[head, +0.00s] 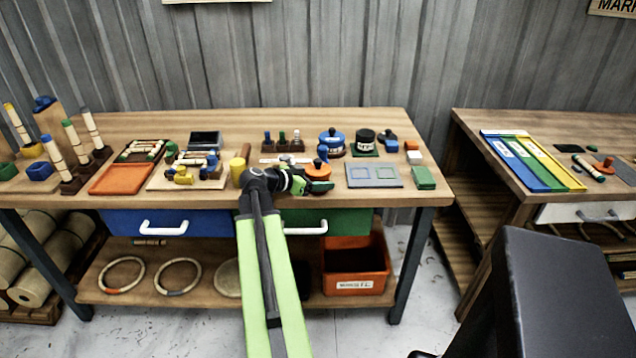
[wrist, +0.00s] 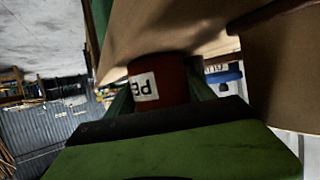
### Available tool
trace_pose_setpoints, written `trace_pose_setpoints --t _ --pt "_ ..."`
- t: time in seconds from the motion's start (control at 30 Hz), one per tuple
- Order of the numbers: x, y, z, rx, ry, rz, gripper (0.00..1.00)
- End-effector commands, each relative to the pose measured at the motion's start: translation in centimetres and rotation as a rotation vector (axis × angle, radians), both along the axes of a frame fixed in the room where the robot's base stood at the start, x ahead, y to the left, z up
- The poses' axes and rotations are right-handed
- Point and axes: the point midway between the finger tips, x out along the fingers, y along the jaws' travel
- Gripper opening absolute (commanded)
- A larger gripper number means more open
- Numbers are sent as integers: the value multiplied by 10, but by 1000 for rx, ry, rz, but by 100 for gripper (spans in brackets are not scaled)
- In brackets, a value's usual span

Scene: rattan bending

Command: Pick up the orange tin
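The orange tin (head: 318,169) stands near the front edge of the workbench, with an orange lid and a dark knob on top. My gripper (head: 310,185) is at its near side and hides its lower part in the head view. In the wrist view the tin (wrist: 160,82) looks dark red in shadow, with a white label, and lies between my two green fingers (wrist: 160,92). The fingers are close along both its sides. I cannot tell whether they press on it or leave a small gap.
A blue tin (head: 332,143) and a dark green tin (head: 365,141) stand behind. A grey plate (head: 373,175) and a green block (head: 424,178) lie to the right. A wooden mallet (head: 238,172) and a tray of parts (head: 190,172) are to the left.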

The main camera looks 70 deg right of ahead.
Motion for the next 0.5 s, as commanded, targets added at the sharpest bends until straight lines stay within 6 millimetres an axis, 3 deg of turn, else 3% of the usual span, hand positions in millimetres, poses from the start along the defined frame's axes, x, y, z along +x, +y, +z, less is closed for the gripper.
trace_pose_setpoints --t 0.03,0.33,0.5 --pt "0 0 0 0 0 0 49" --pt "0 0 0 0 0 0 11" --pt "0 0 0 -1 1 0 11"
